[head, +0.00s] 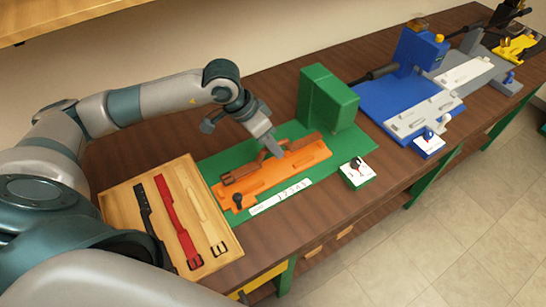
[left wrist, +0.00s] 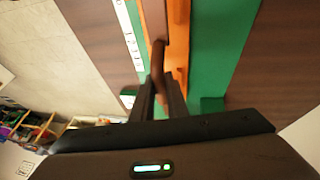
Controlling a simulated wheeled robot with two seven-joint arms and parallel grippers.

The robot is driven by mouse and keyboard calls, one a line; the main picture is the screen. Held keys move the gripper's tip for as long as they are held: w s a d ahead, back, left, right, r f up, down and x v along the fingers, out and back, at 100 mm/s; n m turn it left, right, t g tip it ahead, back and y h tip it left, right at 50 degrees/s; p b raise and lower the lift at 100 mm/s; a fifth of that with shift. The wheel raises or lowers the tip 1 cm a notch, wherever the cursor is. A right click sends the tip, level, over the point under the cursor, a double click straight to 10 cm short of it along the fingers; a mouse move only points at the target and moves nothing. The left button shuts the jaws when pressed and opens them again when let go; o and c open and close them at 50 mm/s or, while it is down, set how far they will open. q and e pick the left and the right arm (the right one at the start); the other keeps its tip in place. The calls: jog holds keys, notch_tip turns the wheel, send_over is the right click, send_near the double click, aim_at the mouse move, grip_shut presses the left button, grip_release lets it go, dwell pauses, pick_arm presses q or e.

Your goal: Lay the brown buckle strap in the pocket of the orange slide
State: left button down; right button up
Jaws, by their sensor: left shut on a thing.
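The brown buckle strap (head: 303,142) stretches along the far side of the orange slide (head: 288,168). My left gripper (head: 273,149) is shut on the strap near its middle. In the left wrist view the brown strap (left wrist: 158,52) runs out from between the fingers (left wrist: 160,97), over the orange slide (left wrist: 181,48). The strap lies roughly along the slide's length. I cannot tell whether it touches the pocket floor or hangs just above it. The fingers hide part of the strap and pocket. My right gripper is not in view.
The slide sits on a green base with a green block (head: 328,98) behind it. A wooden tray (head: 113,203) at left holds black, red and tan straps. A small green box with a knob (head: 357,173) stands at right. Blue and grey stations (head: 412,80) are farther right.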

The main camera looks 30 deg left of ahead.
pick_arm(q)
jog(key=shift+f, duration=0.8)
jog(key=shift+f+p, duration=1.1)
jog(key=shift+f, duration=1)
jog(key=shift+f, duration=0.15)
jog(key=c, duration=1.7)
grip_release()
jog(key=shift+c, duration=0.2)
jog(key=shift+r, duration=0.25)
